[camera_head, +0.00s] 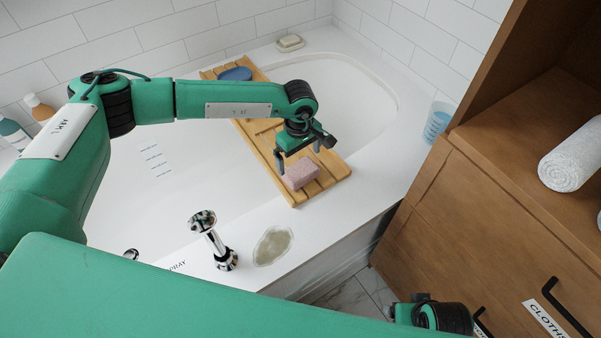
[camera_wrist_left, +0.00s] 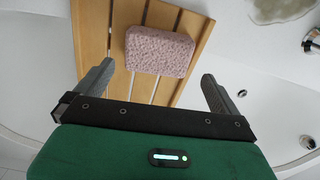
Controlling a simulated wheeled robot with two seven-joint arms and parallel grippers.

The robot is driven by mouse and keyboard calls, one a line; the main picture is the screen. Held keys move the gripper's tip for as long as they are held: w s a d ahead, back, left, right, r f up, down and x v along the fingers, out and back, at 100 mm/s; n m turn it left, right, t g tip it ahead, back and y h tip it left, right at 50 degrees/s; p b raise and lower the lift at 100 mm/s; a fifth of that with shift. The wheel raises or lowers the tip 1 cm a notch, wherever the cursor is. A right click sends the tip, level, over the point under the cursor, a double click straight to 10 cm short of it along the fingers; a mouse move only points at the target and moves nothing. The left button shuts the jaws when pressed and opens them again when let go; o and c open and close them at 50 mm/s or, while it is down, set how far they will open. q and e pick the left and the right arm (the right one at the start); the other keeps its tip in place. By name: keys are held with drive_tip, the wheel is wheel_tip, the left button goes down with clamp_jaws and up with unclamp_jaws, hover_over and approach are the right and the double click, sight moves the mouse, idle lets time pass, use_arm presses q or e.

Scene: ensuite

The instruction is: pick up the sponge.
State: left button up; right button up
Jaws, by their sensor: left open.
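The sponge (camera_head: 301,173) is a pink speckled block on the near end of a slatted wooden bath tray (camera_head: 335,171) that lies across the white tub. It also shows in the left wrist view (camera_wrist_left: 160,52), ahead of the fingers. My left gripper (camera_head: 296,160) is open and empty, just above and beside the sponge. In the left wrist view its two fingers (camera_wrist_left: 161,83) stand wide apart, with the sponge's width fitting between their lines. My right gripper is not clearly visible; a green and black arm part of mine shows at the bottom right.
A blue oval item (camera_head: 236,74) lies on the tray's far end. A blue cup (camera_head: 437,122) stands at the right by a wooden cabinet (camera_head: 480,190). A soap dish (camera_head: 290,43) sits at the back.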

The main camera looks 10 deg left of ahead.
sight(300, 169)
use_arm(q)
wheel_tip(300, 169, down, 6)
drive_tip(key=shift+d+r, duration=0.15)
drive_tip(key=c, duration=0.7)
